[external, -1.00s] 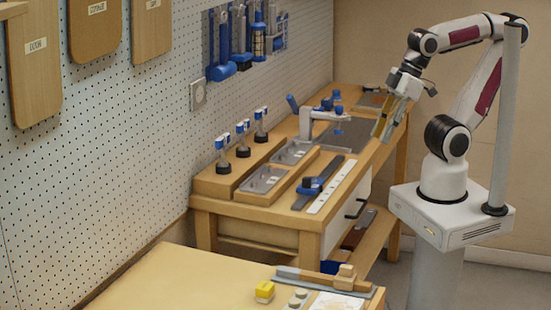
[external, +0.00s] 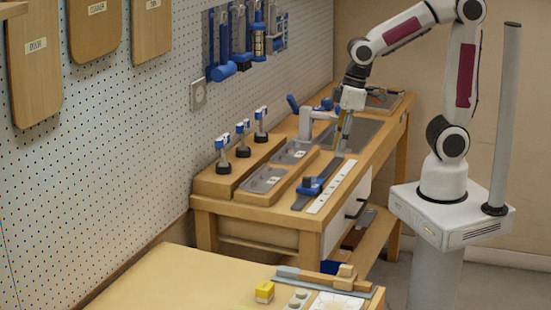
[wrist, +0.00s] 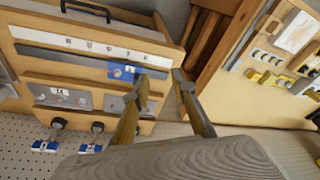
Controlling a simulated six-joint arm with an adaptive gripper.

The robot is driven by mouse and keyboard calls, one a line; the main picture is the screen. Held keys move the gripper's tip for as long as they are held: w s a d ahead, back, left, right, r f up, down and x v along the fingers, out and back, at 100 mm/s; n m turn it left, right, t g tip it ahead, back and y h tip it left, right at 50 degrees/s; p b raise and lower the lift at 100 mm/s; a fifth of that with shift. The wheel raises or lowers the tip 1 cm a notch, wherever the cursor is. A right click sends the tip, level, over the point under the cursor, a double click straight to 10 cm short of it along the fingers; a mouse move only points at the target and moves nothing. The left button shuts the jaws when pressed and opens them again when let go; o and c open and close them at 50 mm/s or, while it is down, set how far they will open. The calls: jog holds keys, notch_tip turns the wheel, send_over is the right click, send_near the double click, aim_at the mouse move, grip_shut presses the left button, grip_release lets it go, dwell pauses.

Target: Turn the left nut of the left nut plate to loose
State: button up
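Two grey nut plates sit on the wooden bench in the external view. The nearer plate (external: 264,180) is at front left and the farther plate (external: 291,152) is behind it. I cannot tell for sure which is the left one, and their nuts are too small to read. In the wrist view one plate (wrist: 62,96) shows clearly, with a white label; the other (wrist: 114,104) is partly hidden by my finger. My gripper (external: 342,146) hangs over the bench, right of the plates. Its two fingers (wrist: 161,80) are apart with nothing between them.
A blue slider (external: 310,186) on a dark rail and a white strip (external: 332,187) lie in front of the plates. Several blue-topped posts (external: 242,138) stand behind them. A grey clamp (external: 308,118) stands close left of my gripper. The pegboard (external: 120,170) bounds the back.

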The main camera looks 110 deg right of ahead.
jog(key=w+d+f, duration=0.6)
jog(key=w+d, duration=0.4)
jog(key=d, duration=0.1)
jog(key=n+t, duration=0.1)
jog(key=t, duration=0.1)
send_near(258, 186)
jog(key=r, duration=0.1)
jog(key=shift+w+r+h, duration=0.2)
jog(key=shift+w+h, duration=0.2)
jog(key=shift+x, duration=3.9)
jog(key=shift+a, duration=0.1)
grip_shut()
